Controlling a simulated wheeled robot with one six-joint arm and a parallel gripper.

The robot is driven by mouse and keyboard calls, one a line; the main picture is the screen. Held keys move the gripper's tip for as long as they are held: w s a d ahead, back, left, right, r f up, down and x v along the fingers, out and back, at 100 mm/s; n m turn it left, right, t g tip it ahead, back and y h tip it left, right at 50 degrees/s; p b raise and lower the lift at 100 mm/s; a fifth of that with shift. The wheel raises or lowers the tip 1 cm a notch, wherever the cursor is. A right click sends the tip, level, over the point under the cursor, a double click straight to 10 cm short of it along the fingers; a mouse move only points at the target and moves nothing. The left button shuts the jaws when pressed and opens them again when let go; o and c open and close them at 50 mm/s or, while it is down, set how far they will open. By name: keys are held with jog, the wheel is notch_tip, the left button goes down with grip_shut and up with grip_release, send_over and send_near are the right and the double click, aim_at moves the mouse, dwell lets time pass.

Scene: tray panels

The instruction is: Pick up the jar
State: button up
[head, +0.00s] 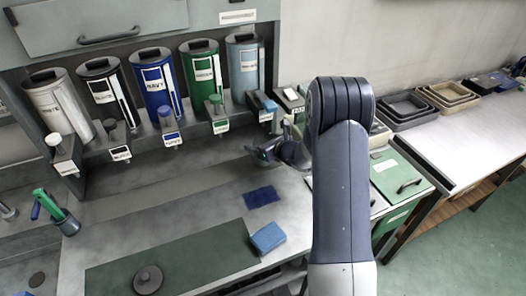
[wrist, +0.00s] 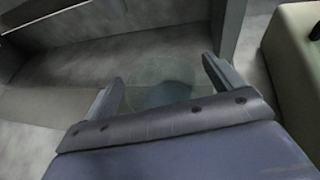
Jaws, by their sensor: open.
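My gripper (wrist: 163,72) is open in the wrist view, its two fingers apart. A faint, see-through round shape (wrist: 166,80), which looks like a clear glass jar, shows between and just beyond the fingertips. Its edges are hard to make out, and I cannot tell whether the fingers touch it. In the head view my gripper (head: 268,153) is low over the back right of the worktop, partly hidden by my arm. I cannot make out the jar there.
Labelled canisters, including a navy one (head: 157,88), stand in a row behind. A blue cloth (head: 261,197) and blue block (head: 268,237) lie on the worktop near a green mat (head: 190,256). A green-lidded box (head: 398,176) and nested trays (head: 405,108) are at right.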

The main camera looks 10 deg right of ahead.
jog(key=shift+x, duration=0.8)
jog(key=c, duration=1.5)
jog(key=shift+r, duration=0.15)
